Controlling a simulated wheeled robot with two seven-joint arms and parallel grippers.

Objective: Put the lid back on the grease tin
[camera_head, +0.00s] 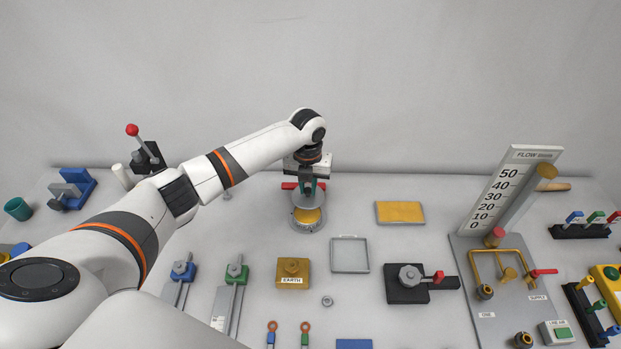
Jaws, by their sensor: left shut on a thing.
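The grease tin (308,226) is a round grey tin near the back middle of the table. Yellow grease shows in its open front part. My left gripper (307,180) is above the back of the tin, shut on the lid (299,199), a grey disc. The lid appears to be over the rear of the tin's mouth, and I cannot tell whether it touches the rim. The fingers hide part of the lid, and the lid hides the tin's back rim. My right gripper is not in view.
A yellow pad (400,212) and an empty grey tray (349,254) lie to the right. A yellow block marked EARTH (292,270) stands in front. A black block with a red-tipped lever (408,284) and a tall flow gauge (515,185) stand further right.

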